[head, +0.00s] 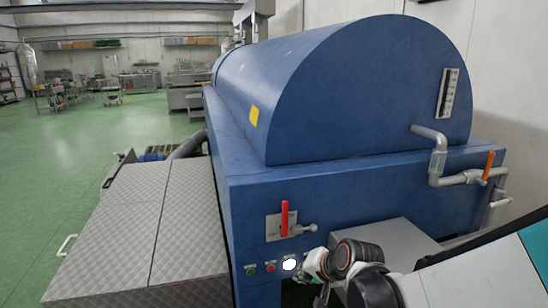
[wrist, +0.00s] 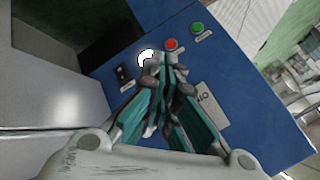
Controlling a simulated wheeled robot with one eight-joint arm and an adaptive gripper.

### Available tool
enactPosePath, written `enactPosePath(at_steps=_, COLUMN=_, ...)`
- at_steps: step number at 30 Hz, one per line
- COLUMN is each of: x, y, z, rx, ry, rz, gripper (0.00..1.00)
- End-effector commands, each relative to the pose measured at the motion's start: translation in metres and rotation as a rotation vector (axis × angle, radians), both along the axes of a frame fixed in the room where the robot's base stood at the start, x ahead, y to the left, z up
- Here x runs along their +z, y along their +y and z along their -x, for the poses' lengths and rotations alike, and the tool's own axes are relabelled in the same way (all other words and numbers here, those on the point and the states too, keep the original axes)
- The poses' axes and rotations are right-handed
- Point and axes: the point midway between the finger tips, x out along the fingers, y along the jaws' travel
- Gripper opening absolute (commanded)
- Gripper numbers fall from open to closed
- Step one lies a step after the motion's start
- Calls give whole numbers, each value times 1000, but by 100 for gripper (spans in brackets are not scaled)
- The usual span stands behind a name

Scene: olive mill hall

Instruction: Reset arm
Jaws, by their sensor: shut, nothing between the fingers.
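My gripper (wrist: 163,68) is shut and empty, its teal and grey fingers together in the wrist view. Its tips overlap the area of a white lit button (wrist: 146,56) and a red button (wrist: 171,44) on the blue machine's front panel. I cannot tell whether the tips touch the panel. In the head view my arm comes in from the lower right, and its end is just right of the lit button (head: 289,264). The fingertips are hard to make out there.
The blue machine (head: 340,95) fills the middle and right. Its front carries a red lever (head: 284,218), a green button (head: 250,270) and a pipe with an orange-handled valve (head: 488,165). A metal-plated box (head: 150,215) stands at left. Green floor (head: 70,165) is open beyond.

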Motion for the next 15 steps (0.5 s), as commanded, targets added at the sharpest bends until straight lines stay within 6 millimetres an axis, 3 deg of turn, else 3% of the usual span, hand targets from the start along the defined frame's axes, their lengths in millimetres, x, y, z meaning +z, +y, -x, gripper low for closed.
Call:
enactPosePath(at_steps=6, x=41, y=-29, z=42, rx=46, ry=-21, rz=127, gripper=0)
enactPosePath(at_steps=15, x=77, y=-66, z=107, rx=116, ry=-36, rz=302, gripper=0)
